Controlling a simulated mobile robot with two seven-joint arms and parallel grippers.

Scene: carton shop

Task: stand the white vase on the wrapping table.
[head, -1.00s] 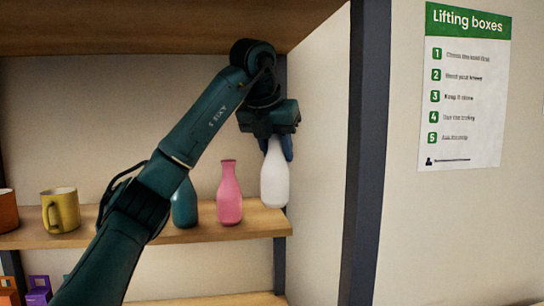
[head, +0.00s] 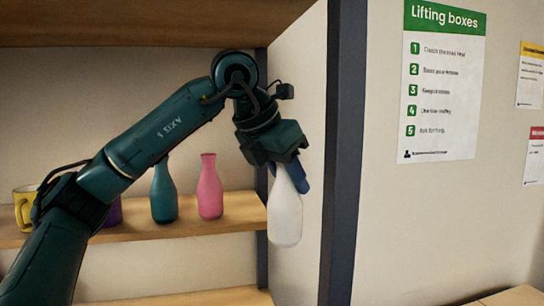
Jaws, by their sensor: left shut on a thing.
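The white vase (head: 285,215) hangs in my left gripper (head: 288,172), in front of the right end of the shelf. The gripper is shut on the vase's neck from above, and the neck is mostly hidden by the fingers. The vase is close to upright with a slight tilt, and its base hangs lower than the shelf board's edge. My right gripper is not in view. No table that I can be sure is the wrapping table shows.
On the shelf board (head: 180,229) stand a pink vase (head: 210,188), a teal vase (head: 164,192), a purple item (head: 112,213) partly behind my arm, and a yellow mug (head: 24,205). A dark upright post (head: 343,150) stands just right of the held vase. A wall with posters lies beyond.

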